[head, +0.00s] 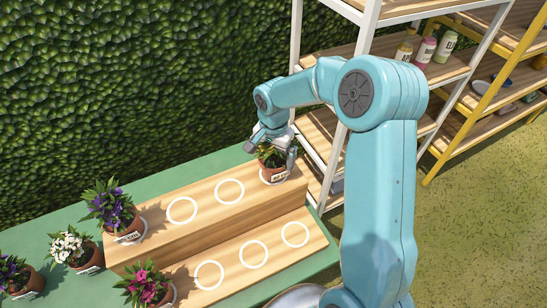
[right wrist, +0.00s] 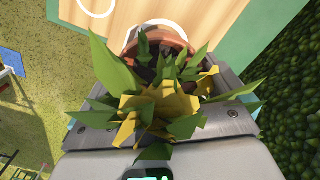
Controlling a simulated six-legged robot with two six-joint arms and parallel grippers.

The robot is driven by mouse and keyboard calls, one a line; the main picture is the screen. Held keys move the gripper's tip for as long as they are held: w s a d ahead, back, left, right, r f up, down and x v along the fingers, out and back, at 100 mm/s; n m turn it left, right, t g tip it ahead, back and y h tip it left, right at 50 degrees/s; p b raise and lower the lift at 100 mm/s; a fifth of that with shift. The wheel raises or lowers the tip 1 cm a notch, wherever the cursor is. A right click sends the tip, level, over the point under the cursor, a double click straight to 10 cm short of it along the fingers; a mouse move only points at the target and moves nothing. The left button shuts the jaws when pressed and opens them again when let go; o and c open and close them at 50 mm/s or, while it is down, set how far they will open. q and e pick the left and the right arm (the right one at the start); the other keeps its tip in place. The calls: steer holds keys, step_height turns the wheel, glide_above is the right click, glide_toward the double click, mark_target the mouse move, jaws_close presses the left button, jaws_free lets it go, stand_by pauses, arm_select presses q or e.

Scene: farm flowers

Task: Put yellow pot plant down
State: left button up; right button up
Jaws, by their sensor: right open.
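The yellow pot plant is a brown pot (head: 273,172) with a white label, at the right end of the upper step of the wooden stand (head: 205,230). In the right wrist view its yellow flowers (right wrist: 160,107) and green leaves fill the space between the jaws, and the pot rim (right wrist: 160,37) shows beyond them. My right gripper (head: 273,148) is open around the plant, with a finger on each side. Its own hand hides most of the flowers in the head view. My left gripper is not in view.
Purple (head: 112,208), white (head: 70,248) and pink (head: 145,284) potted flowers stand at the left. Several empty white circles mark both steps. A white shelf (head: 330,120) rises close behind my right gripper, and a leafy hedge (head: 130,80) stands behind the green table (head: 180,178).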

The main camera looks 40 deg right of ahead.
step_height(320, 180, up, 8)
steer(key=p, duration=0.3)
steer(key=shift+r, duration=0.5)
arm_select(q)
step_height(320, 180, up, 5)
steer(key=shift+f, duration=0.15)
